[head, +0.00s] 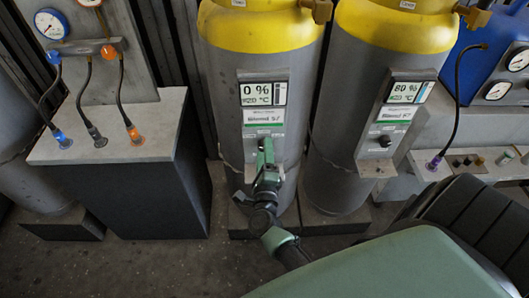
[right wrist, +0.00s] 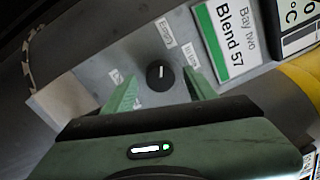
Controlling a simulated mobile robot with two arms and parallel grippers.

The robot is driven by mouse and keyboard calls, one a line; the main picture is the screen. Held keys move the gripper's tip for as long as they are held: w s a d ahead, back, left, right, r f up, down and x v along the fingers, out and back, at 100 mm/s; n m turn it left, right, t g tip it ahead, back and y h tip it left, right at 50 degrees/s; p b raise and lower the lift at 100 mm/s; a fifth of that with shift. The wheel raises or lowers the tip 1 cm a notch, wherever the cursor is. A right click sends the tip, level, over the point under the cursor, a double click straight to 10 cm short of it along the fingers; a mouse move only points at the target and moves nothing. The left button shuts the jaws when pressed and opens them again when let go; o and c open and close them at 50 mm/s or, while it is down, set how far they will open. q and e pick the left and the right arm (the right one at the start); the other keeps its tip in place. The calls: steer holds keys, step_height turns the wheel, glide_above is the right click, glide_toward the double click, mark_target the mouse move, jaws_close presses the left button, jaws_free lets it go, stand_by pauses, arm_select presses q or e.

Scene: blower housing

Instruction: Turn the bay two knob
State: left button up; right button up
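The bay two knob (right wrist: 158,75) is a small round black knob with a white mark, on a grey panel beside a green-striped label reading "Bay two Blend 57". My left gripper is not in view.
A second yellow-topped cylinder (head: 335,100) stands to the right, with an 80 % display (head: 405,92) and its own black knob (head: 385,140). A grey-topped cabinet (head: 110,140) with hoses and gauges stands left. Small words are printed around the bay two knob. Bare floor shows at lower left.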

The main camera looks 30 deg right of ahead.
steer(key=b+v, duration=0.1)
steer(key=v, duration=0.6)
steer(key=shift+s+a, duration=0.25)
steer(key=shift+s, duration=0.1)
